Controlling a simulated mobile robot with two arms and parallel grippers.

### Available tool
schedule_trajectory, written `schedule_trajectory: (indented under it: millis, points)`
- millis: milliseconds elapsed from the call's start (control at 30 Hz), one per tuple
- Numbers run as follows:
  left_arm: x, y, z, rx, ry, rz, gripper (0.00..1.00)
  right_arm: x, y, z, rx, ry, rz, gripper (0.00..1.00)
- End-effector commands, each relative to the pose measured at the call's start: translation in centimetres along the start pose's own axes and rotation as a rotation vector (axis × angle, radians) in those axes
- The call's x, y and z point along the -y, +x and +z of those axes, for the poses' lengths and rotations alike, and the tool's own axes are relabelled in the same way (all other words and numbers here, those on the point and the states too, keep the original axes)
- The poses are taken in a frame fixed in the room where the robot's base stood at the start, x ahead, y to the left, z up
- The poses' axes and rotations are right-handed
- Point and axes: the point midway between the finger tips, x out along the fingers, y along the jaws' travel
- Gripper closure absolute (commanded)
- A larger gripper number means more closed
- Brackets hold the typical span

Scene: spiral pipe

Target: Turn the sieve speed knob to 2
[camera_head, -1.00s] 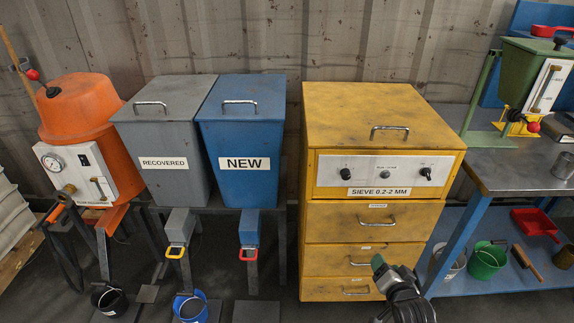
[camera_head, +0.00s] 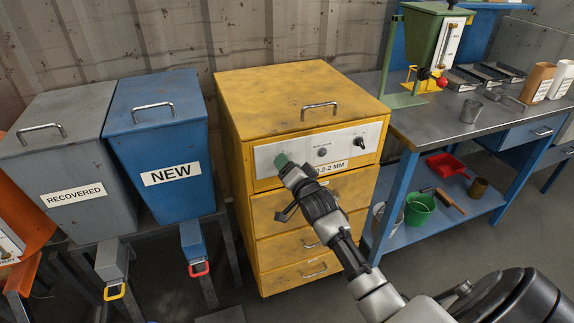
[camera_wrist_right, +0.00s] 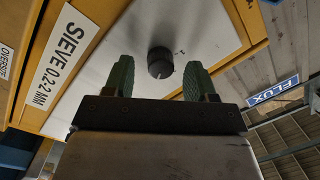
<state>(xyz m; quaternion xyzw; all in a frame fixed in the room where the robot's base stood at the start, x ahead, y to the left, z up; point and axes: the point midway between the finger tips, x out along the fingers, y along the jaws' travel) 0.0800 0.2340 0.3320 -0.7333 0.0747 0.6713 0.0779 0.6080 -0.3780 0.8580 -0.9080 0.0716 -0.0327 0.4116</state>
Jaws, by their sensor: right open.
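The yellow sieve cabinet (camera_head: 300,90) stands in the middle of the head view, with a pale control panel (camera_head: 341,147) on its front. The panel's right black knob (camera_head: 360,143) and round middle button (camera_head: 322,152) show. Its left part is hidden by my right gripper (camera_head: 283,161), which is in front of it. In the right wrist view, a black knob (camera_wrist_right: 160,62) with a pale pointer mark appears between the two green fingertips (camera_wrist_right: 159,80). The fingers are apart with clear gaps on both sides of the knob. The dial numbers are too small to read. My left gripper is out of view.
Grey (camera_head: 58,150) and blue (camera_head: 158,130) lidded bins stand left of the cabinet. A blue workbench (camera_head: 440,118) with a green hopper device (camera_head: 428,45) stands to the right. Drawer handles (camera_head: 315,269) project from the cabinet front below the panel.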

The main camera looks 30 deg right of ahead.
Motion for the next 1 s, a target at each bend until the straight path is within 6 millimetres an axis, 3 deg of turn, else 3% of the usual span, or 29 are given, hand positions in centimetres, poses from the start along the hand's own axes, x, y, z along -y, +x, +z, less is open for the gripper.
schedule_trajectory:
  millis: [400,733,1000]
  points:
    - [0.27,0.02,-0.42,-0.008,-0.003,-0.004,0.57,-0.01,0.95,0.02,0.001,-0.002,0.000,0.44]
    - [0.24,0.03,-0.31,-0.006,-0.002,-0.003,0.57,-0.01,0.93,0.01,0.001,-0.002,0.001,0.93]
    - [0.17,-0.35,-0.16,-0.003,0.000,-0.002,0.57,0.07,0.93,-0.06,0.002,-0.032,0.003,0.93]
